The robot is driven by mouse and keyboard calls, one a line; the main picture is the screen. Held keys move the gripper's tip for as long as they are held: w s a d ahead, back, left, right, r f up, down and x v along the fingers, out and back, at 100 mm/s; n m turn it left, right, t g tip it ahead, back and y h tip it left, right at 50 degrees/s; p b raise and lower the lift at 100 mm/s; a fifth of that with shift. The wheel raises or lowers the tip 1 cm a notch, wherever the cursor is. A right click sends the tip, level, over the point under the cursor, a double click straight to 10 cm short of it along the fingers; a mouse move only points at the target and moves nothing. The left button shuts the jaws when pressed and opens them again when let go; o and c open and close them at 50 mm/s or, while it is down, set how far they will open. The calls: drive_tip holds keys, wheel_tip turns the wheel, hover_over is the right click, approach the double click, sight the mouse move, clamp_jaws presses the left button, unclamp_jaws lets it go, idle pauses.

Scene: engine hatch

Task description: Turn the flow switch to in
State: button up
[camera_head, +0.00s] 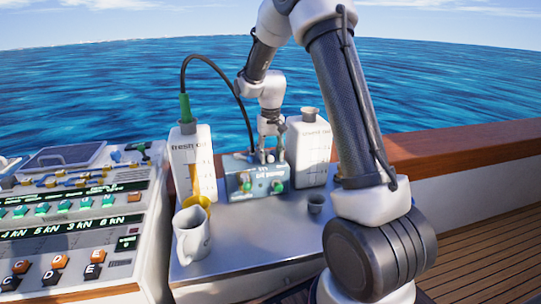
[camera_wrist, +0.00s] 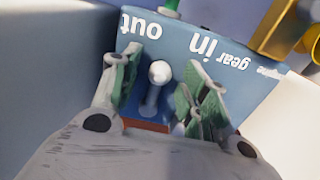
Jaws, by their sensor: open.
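The flow switch (camera_wrist: 157,74) is a pale metal lever with a round knob on top of the blue box (camera_head: 240,174). In the wrist view the words "out" and "in" show upside down on the blue box (camera_wrist: 175,45), "out" on the left and "in" on the right. The knob lies between the two words; I cannot tell which it is set to. My gripper (camera_wrist: 163,66) is open, its green-padded fingers on either side of the lever with gaps to both. In the head view my gripper (camera_head: 268,155) is over the box's top and hides the switch.
A fresh oil canister (camera_head: 205,160) stands left of the box and a used oil canister (camera_head: 315,152) right of it. A control console (camera_head: 75,215) stands at left.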

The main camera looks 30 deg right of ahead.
drive_tip(key=shift+f, duration=0.2)
clamp_jaws()
drive_tip(key=shift+w+a+m, duration=0.15)
drive_tip(key=shift+a+m, duration=0.2)
drive_tip(key=shift+m, duration=0.4)
drive_tip(key=shift+w+a+m, duration=0.1)
drive_tip(key=shift+a+m, duration=0.25)
drive_tip(key=shift+m, duration=0.4)
drive_tip(key=shift+w+a+m, duration=0.2)
drive_tip(key=shift+a+m, duration=0.1)
drive_tip(key=shift+m, duration=0.45)
drive_tip(key=shift+w+a+m, duration=0.2)
drive_tip(key=shift+a+m, duration=0.05)
drive_tip(key=shift+m, duration=0.5)
